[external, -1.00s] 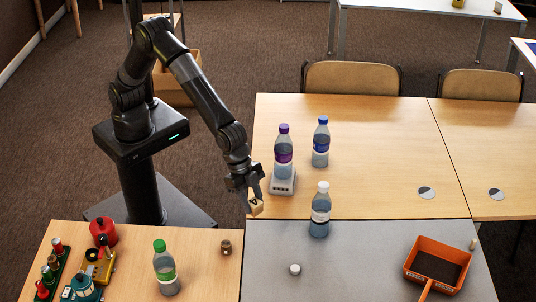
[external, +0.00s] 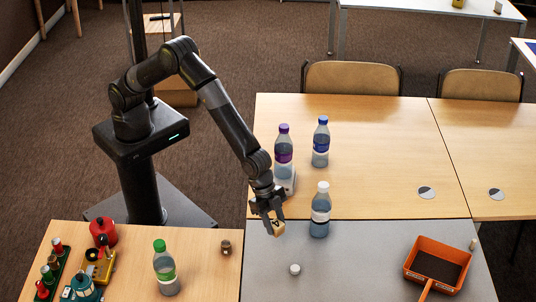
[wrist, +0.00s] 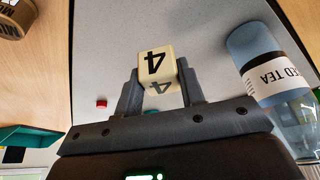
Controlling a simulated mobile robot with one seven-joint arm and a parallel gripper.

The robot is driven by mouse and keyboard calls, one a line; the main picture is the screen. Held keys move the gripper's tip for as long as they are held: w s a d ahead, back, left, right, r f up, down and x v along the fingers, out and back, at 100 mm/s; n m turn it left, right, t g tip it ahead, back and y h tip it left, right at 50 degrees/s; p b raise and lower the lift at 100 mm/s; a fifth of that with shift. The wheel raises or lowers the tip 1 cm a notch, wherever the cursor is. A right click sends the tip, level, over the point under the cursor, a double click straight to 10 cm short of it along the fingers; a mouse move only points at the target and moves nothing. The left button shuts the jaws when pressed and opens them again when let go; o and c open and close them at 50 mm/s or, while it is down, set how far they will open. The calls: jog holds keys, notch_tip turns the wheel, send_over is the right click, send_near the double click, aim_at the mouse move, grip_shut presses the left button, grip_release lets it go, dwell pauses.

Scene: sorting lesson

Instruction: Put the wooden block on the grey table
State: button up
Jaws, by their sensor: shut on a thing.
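The wooden block (external: 277,227) is a pale cube with a dark "4" on its faces. My gripper (external: 269,213) is shut on it, and the block sits between the two fingers. In the wrist view the block (wrist: 156,68) shows between the fingertips (wrist: 156,83). The grey table (external: 350,262) is at the front right of the external view. The block is over its back left part, near the white-capped bottle; I cannot tell the exact height above the surface.
A white-capped bottle (external: 320,210) stands close right of my gripper. A purple-capped bottle (external: 284,150) and a blue-capped bottle (external: 321,142) stand behind. A small white cap-like thing (external: 295,269) and an orange dustpan (external: 438,264) are on the grey table.

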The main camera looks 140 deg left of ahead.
aim_at(281, 241)
jog(key=shift+w+a+f, duration=0.25)
jog(key=shift+a+f, duration=0.15)
jog(key=shift+a, duration=0.1)
jog(key=shift+w+a+f, duration=0.25)
jog(key=shift+a+f, duration=0.1)
jog(key=shift+a, duration=0.1)
jog(key=shift+f, duration=1.9)
jog(key=shift+f, duration=0.15)
jog(key=o, duration=1)
